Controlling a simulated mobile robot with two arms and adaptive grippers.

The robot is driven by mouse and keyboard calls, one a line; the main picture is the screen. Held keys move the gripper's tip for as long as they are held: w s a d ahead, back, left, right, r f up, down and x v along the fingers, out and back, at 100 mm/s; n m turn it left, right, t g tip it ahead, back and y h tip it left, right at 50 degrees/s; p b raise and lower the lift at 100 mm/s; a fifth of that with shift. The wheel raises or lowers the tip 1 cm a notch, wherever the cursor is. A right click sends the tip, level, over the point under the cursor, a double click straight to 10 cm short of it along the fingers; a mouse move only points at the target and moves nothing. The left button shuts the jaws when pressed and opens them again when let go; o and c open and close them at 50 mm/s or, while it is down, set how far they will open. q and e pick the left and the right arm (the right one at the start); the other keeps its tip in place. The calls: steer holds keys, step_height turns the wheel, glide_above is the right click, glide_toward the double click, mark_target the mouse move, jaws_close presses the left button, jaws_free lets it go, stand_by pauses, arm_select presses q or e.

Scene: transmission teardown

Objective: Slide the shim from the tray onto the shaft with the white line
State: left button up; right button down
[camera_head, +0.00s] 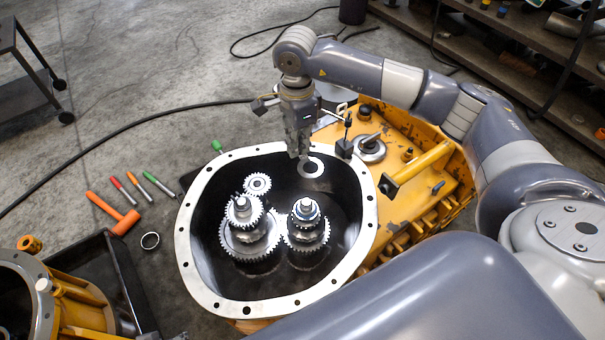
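Two gear shafts stand upright in the open housing: a left shaft (242,204) and a right shaft (306,207), both ringed by gears. I cannot make out a white line on either. My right gripper (302,154) points down over the far part of the housing, behind the shafts. A flat pale ring (303,172) shows just below its fingertips. I cannot tell whether it is the shim or part of the housing, nor whether the fingers hold it. A black tray (132,285) lies at lower left; no shim is clearly visible in it. My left gripper is out of view.
The housing (187,252) has a pale raised rim, with a small gear (257,184) inside. An orange hammer (118,216), several markers and a dark ring (143,243) lie left on the floor. A yellow casing (82,315) stands at lower left.

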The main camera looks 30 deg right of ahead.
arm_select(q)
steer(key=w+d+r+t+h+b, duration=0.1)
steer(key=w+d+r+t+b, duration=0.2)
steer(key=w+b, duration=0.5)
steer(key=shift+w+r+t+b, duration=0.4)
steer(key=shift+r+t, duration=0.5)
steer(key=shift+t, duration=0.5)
arm_select(e)
step_height(320, 180, down, 15)
steer(key=d+m, duration=0.1)
steer(key=m, duration=0.2)
steer(key=shift+w+d, duration=0.25)
steer(key=shift+w, duration=0.1)
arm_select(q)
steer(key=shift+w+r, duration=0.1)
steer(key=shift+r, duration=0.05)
arm_select(e)
steer(key=shift+a, duration=0.1)
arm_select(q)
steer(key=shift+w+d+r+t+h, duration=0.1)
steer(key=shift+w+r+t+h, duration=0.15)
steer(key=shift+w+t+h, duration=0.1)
arm_select(e)
steer(key=shift+a+f, duration=0.1)
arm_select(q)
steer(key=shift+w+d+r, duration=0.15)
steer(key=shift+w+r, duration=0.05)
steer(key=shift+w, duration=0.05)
arm_select(e)
steer(key=shift+f, duration=0.1)
